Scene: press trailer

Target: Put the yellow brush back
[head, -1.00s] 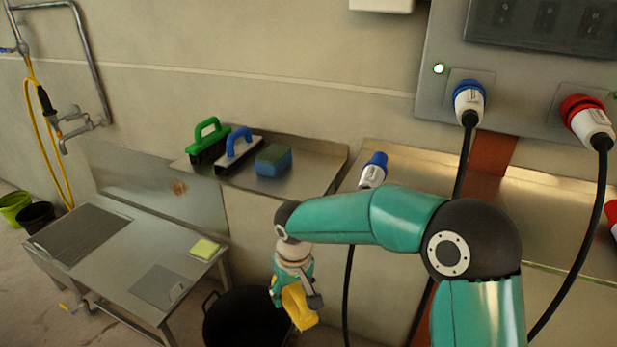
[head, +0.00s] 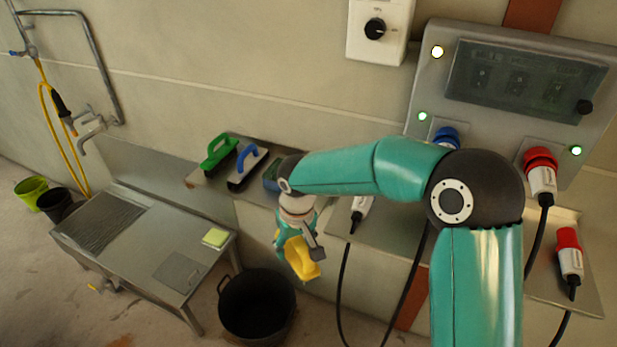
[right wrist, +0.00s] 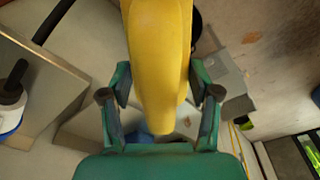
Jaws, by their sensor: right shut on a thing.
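My right gripper (head: 293,246) is shut on the yellow brush (head: 301,260) and holds it in the air, right of the steel sink table and above the black tub. In the right wrist view the yellow brush (right wrist: 158,60) runs between the two fingers of my right gripper (right wrist: 160,95). Its bristles cannot be made out. A steel shelf (head: 222,198) on the wall holds a green-handled brush (head: 217,155), a blue-handled brush (head: 247,166) and a blue and green sponge (head: 271,176). My right arm partly hides the sponge and the shelf's right end. My left gripper is not in view.
A black tub (head: 256,308) stands on the floor below the brush. The sink table (head: 140,246) carries a yellow pad (head: 215,237). A second shelf (head: 385,233) holds plugs with hanging cables (head: 342,300), close to the right arm. The power panel (head: 520,80) is at right.

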